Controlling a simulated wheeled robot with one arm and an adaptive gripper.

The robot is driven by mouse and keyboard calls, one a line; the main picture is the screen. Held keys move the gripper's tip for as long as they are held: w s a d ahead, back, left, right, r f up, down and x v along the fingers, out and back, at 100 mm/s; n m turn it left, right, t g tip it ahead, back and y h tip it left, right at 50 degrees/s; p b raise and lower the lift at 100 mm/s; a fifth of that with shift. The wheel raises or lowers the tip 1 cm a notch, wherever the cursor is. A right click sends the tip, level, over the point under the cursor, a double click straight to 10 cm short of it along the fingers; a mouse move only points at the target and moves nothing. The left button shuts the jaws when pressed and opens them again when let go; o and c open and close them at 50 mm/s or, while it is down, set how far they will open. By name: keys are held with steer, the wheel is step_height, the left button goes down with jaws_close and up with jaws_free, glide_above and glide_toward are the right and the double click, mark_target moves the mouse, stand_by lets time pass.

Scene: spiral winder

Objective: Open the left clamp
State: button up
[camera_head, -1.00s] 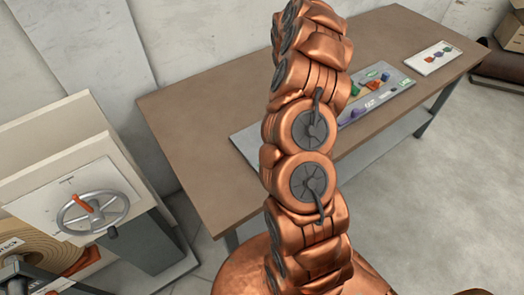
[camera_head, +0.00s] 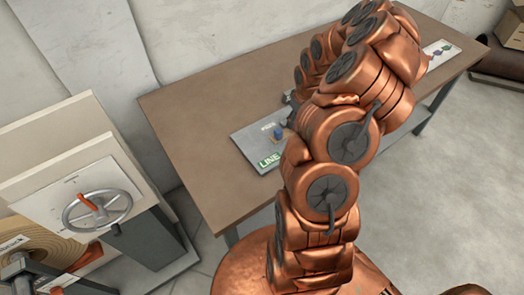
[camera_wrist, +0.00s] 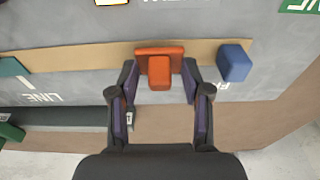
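No part is clearly marked as the left clamp. In the wrist view my gripper (camera_wrist: 159,82) is open, with its two dark fingers apart on either side of an orange block (camera_wrist: 159,72). The block sits on a tan strip of a grey panel; finger contact is not clear, and a gap shows on both sides. A blue block (camera_wrist: 234,62) is just right of the right finger. In the head view my arm hides the gripper. At the lower left, the winder has a handwheel with an orange-red handle (camera_head: 87,202), and black parts with orange pieces are cut off by the frame.
The grey panel (camera_head: 248,138) with a blue knob (camera_head: 278,133) lies on a brown table (camera_head: 195,115). A teal block (camera_wrist: 12,68) and a dark bar (camera_wrist: 60,118) show at left in the wrist view. The table's left part is clear.

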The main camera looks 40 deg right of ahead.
steer(key=shift+s+f+t, duration=0.2)
steer(key=shift+s+t, duration=0.1)
steer(key=shift+t, duration=0.4)
steer(key=shift+s+f+t, duration=0.2)
steer(key=shift+s+t, duration=0.05)
steer(key=shift+t, duration=0.45)
steer(key=shift+s+d+r, duration=0.1)
steer(key=shift+r, duration=0.45)
steer(key=shift+b+v, duration=0.85)
steer(key=shift+v, duration=1)
steer(key=s+a+r+g+b, duration=0.2)
steer(key=s+a+r, duration=0.2)
steer(key=a, duration=0.8)
steer(key=s+a+r+n+g+b, duration=0.1)
steer(key=s+a+r, duration=0.3)
steer(key=a, duration=0.7)
steer(key=shift+s+a+r+g+b, duration=0.2)
steer(key=shift+s+a+g+b, duration=0.35)
steer(key=shift+b, duration=0.3)
steer(key=shift+d, duration=0.1)
